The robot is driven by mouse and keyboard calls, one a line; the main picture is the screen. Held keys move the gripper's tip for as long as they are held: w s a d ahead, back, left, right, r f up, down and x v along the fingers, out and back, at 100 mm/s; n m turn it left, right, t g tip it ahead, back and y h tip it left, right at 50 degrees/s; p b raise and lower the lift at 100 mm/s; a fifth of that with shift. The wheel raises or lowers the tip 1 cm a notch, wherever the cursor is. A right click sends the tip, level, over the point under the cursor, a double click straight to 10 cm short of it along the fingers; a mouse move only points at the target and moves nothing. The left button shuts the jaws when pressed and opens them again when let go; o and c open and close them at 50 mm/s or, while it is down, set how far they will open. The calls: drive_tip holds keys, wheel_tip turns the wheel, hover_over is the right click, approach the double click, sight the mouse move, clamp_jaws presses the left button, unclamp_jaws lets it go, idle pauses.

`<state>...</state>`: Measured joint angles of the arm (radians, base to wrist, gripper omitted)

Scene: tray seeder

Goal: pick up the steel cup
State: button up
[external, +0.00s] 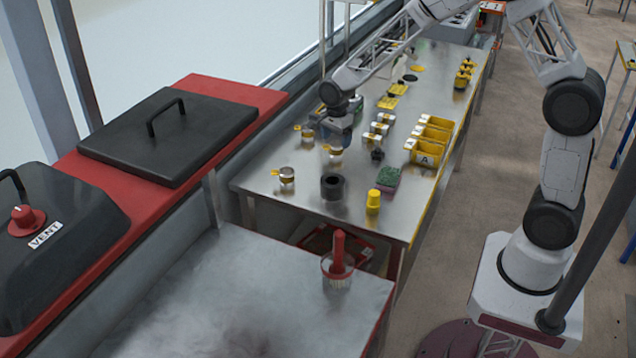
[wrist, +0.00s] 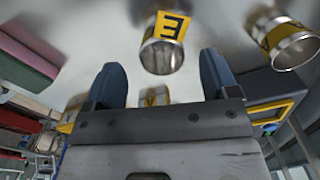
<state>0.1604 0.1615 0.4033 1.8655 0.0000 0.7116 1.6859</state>
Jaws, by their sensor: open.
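Several small steel cups with yellow labels stand on the steel bench. In the external view one cup (external: 335,154) is just below my gripper (external: 337,138), another cup (external: 287,178) is nearer the camera to the left, and a third cup (external: 307,135) is left of the gripper. In the wrist view my gripper (wrist: 160,62) is open with nothing held. A cup with a yellow letter label (wrist: 162,45) shows in line with the gap between the fingers. A second cup (wrist: 288,42) is at the upper right, and a third labelled piece (wrist: 155,97) is partly hidden behind the gripper body.
A black ring-shaped cylinder (external: 332,187), a yellow bottle (external: 373,202) and a green-and-pink sponge (external: 387,179) stand near the bench's front edge. Yellow bins (external: 424,152) are to the right. A red-handled brush (external: 339,255) is on the nearer bench.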

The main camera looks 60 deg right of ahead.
sight(336, 146)
drive_tip(key=shift+d+f, duration=0.1)
drive_tip(key=shift+f, duration=2.5)
drive_tip(key=c, duration=1)
drive_tip(key=shift+r, duration=0.15)
drive_tip(key=shift+r, duration=0.45)
drive_tip(key=shift+s+r, duration=0.2)
drive_tip(key=shift+r, duration=1.05)
drive_tip(key=s, duration=0.5)
drive_tip(key=s+a+r, duration=0.1)
drive_tip(key=s, duration=0.4)
drive_tip(key=s+a, duration=0.1)
drive_tip(key=s, duration=0.4)
drive_tip(key=shift+s+a+r, duration=0.15)
drive_tip(key=shift+a, duration=0.1)
